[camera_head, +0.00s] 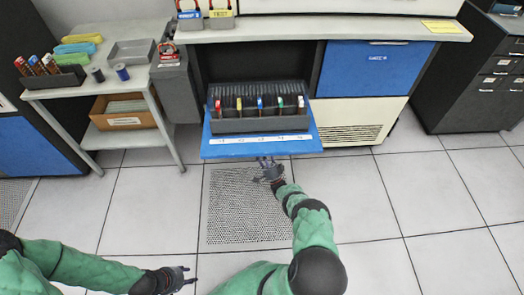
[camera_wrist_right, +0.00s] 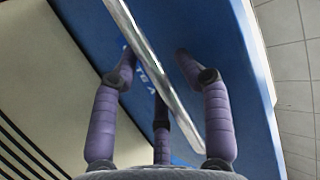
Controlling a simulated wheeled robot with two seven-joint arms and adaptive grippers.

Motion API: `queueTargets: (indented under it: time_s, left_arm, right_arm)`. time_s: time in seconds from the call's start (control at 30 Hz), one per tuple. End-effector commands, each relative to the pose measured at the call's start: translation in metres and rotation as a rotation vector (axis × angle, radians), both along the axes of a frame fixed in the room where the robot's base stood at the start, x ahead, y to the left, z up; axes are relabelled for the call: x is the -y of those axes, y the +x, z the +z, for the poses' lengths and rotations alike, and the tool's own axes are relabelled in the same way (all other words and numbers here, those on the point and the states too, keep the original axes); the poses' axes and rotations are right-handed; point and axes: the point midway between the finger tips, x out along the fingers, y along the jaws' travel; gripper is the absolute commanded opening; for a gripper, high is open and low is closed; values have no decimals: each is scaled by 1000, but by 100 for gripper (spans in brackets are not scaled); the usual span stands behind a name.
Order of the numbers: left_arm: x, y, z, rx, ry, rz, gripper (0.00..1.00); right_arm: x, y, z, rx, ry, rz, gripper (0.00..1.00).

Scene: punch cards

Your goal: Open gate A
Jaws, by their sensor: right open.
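A blue panel (camera_head: 213,146) lies folded down below the desk top in the head view. It carries a dark rack (camera_head: 262,125) with several coloured tabs and a white numbered strip. My right gripper (camera_head: 266,164) is at its front edge, partly hidden under it. In the right wrist view, the blue panel (camera_wrist_right: 240,70) has a metal bar handle (camera_wrist_right: 160,60) and partly hidden white lettering. My right gripper (camera_wrist_right: 165,70) is open, with its fingers on both sides of the bar; contact is unclear. My left gripper (camera_head: 185,277) is open and empty over the floor at lower left.
A closed blue panel (camera_head: 372,75) with a handle is right of the open one. A grey side table (camera_head: 130,77) at left holds trays and spools, with a cardboard box (camera_head: 125,122) below. Black cabinets (camera_head: 465,75) stand at right. The tiled floor in front is clear.

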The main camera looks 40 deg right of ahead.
Motion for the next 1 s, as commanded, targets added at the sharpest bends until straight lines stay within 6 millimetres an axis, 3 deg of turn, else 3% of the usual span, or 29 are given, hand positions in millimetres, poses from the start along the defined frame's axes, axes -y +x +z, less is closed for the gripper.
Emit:
queueTargets:
  time_s: [0.47, 1.0]
  left_arm:
    - [0, 0, 0, 0, 0, 0, 40]
    - [0, 0, 0, 0, 0, 0, 40]
  right_arm:
    - [2, 1, 23, 3, -1, 0, 46]
    - [1, 2, 73, 5, -3, 2, 46]
